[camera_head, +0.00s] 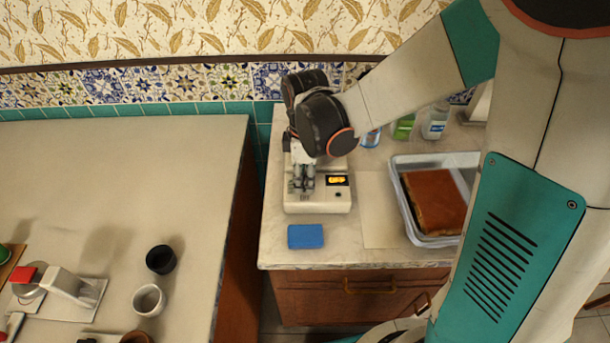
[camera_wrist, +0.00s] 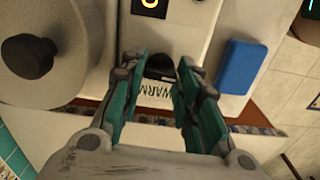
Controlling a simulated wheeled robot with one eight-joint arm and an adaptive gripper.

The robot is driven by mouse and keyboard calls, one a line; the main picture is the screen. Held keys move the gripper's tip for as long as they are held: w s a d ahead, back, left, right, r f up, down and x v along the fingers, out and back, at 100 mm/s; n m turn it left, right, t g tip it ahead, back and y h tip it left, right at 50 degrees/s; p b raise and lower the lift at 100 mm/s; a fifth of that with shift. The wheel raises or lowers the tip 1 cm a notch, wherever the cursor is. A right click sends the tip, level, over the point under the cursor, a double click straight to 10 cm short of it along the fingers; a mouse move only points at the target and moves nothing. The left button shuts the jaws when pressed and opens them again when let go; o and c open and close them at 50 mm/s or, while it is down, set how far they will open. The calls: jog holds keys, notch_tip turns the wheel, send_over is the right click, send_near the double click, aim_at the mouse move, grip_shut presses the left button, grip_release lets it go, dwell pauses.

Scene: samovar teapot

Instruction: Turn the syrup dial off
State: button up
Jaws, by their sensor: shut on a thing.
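A white syrup warmer (camera_head: 318,202) with a lit yellow display (camera_head: 338,181) stands on the right-hand counter. In the wrist view, its black dial (camera_wrist: 160,66) sits between my fingertips, above a printed label that reads "WARM". My gripper (camera_head: 302,184) reaches down over the warmer's front, and it also shows in the wrist view (camera_wrist: 159,68) with its teal fingers on either side of the dial. It is shut on the dial. The dial's pointer mark is not visible, so I cannot tell its setting. In the head view my gripper hides the dial.
A blue sponge (camera_head: 305,236) lies in front of the warmer. A metal tray (camera_head: 447,241) with a brown cake (camera_head: 434,201) stands to the right. Bottles (camera_head: 434,122) stand behind. A round lid with a black knob (camera_wrist: 30,55) is close to my fingers.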

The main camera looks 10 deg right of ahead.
aim_at(305, 181)
jog(key=shift+n, duration=0.5)
jog(key=o, duration=1.1)
jog(key=shift+c, duration=0.2)
notch_tip(305, 181, up, 12)
jog(key=shift+s, duration=0.1)
jog(key=s+d+r+m+t, duration=0.3)
jog(key=s+d+m+t, duration=0.4)
jog(key=m, duration=0.9)
jog(key=s+d, duration=0.3)
jog(key=s, duration=0.2)
jog(key=shift+s+r, duration=0.15)
jog(key=shift+r, duration=0.25)
